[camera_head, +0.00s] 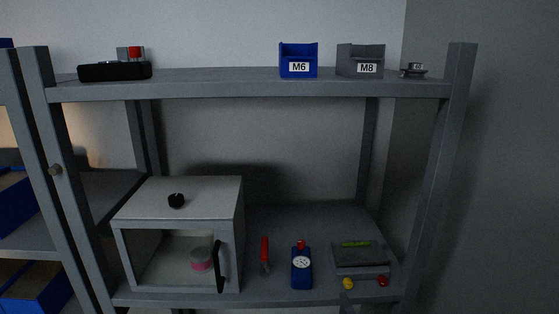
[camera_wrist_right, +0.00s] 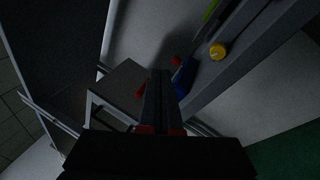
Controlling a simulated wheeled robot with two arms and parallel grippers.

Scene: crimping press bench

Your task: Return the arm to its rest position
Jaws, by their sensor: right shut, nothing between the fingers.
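My right gripper (camera_wrist_right: 158,90) is shut and empty; its two dark fingers lie together in the right wrist view. My left gripper is not in view.
The lower shelf holds a glass-fronted cabinet (camera_head: 180,195) with a pink-banded jar (camera_head: 201,259), a red-handled tool (camera_head: 265,252), a blue gauge device (camera_head: 301,270) and a grey tray (camera_head: 360,257). The upper shelf (camera_head: 220,86) bears a blue M6 bin (camera_head: 298,52) and a grey M8 bin (camera_head: 360,54).

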